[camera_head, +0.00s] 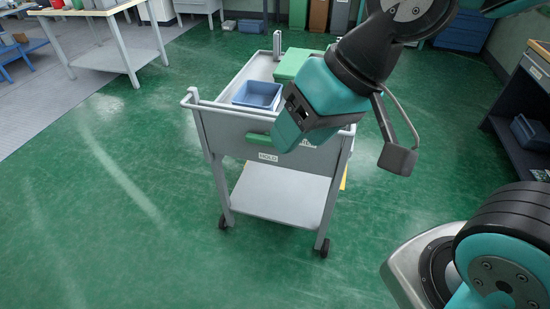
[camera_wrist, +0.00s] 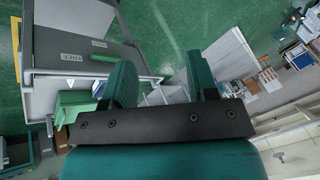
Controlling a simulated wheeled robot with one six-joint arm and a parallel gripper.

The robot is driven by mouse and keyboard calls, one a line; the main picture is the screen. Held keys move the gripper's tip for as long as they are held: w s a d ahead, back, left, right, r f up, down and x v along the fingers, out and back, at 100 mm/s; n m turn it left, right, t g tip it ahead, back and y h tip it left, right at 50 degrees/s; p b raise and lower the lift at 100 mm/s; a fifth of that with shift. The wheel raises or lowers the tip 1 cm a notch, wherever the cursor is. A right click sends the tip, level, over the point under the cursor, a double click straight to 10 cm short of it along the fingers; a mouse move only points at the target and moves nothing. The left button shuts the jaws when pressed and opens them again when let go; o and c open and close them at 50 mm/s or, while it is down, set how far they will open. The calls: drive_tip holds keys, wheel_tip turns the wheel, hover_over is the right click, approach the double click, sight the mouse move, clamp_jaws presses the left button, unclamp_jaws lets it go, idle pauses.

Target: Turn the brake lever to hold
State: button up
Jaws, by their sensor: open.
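The green brake lever (camera_head: 258,138) lies flat on the end panel of the grey cart (camera_head: 235,125), with its free end to the left in the head view. A HOLD label (camera_head: 268,157) sits below it. In the wrist view the picture is turned over; the lever (camera_wrist: 104,58) shows left of my fingers, near two small labels (camera_wrist: 72,57) (camera_wrist: 99,43) too blurred to read surely. My gripper (camera_head: 287,130) is open and empty, in front of the panel at the lever's right; it hides the lever's right part. Both fingers (camera_wrist: 160,72) stand apart, with the lever outside the gap.
A blue bin (camera_head: 258,95) and a green box (camera_head: 291,64) are on the cart's top. The cart has a lower shelf (camera_head: 287,190) and casters. A workbench (camera_head: 103,47) stands far left, shelving (camera_head: 520,110) at right. The green floor left of the cart is clear.

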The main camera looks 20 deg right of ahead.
drive_tip(key=w+d+f+m+t+b, duration=0.1)
drive_tip(key=w+f+m+t+b, duration=0.35)
drive_tip(key=f+b, duration=0.55)
drive_tip(key=w+d+f+m+t+b, duration=0.25)
drive_tip(key=w+f+m+b, duration=0.3)
drive_tip(key=f+b, duration=0.45)
drive_tip(key=m+t+h+b, duration=0.2)
drive_tip(key=m+t+b, duration=0.65)
drive_tip(key=b, duration=1.45)
approach(267, 144)
drive_tip(key=shift+m+g, duration=0.25)
drive_tip(key=shift+m, duration=0.1)
drive_tip(key=w, duration=0.3)
drive_tip(key=w+a+b, duration=0.1)
drive_tip(key=w, duration=0.5)
drive_tip(key=shift+w+a+r+b, duration=0.2)
drive_tip(key=shift+w+a+b, duration=0.05)
drive_tip(key=shift+w+b, duration=0.1)
drive_tip(key=c, duration=0.9)
